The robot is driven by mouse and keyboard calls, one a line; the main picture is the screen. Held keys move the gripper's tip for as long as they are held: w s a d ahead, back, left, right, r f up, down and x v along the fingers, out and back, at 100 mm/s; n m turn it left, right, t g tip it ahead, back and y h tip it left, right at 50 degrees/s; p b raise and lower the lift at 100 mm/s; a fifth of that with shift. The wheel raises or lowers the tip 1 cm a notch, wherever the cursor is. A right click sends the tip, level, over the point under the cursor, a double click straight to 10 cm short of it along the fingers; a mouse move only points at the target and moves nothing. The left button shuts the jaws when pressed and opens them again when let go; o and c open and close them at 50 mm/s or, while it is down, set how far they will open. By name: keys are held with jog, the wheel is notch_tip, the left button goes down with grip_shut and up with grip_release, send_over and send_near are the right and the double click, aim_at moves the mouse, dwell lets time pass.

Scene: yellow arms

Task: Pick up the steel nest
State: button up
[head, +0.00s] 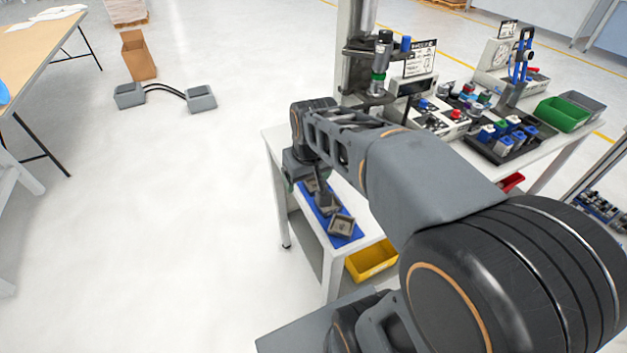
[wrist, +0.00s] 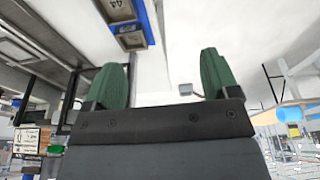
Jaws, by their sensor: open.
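Several grey metal square nests sit on a blue mat (head: 322,213) at the near left corner of the white workbench. The front nest (head: 341,224) is clearest, with a recessed square face; another nest (head: 326,202) lies just behind it, partly covered by my arm. I cannot tell which is the steel one. My gripper (wrist: 162,82) has its two green fingers wide apart with nothing between them. In the wrist view a nest marked 44 (wrist: 117,8) and a second nest (wrist: 132,39) are beyond the fingers, at the top. In the head view my arm mostly hides the gripper.
A yellow bin (head: 371,262) is below the bench top. Behind my arm are a press column (head: 362,40), a control box (head: 437,118), a black tray of blue-capped parts (head: 505,140) and a green bin (head: 562,113). Open floor lies left of the bench.

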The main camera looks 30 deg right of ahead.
jog(key=shift+o, duration=1)
jog(key=w+d+f+g, duration=0.1)
jog(key=w+d, duration=0.5)
jog(key=w, duration=0.1)
jog(key=shift+w+d, duration=0.35)
jog(key=shift+w, duration=0.05)
send_over(315, 185)
jog(key=s, duration=0.1)
notch_tip(315, 185, down, 8)
jog(key=shift+r, duration=0.2)
jog(key=shift+w+f, duration=0.2)
jog(key=shift+f, duration=1.4)
jog(key=shift+w+f, duration=0.15)
jog(key=shift+f, duration=1.45)
jog(key=shift+c, duration=0.2)
jog(key=c, duration=1.2)
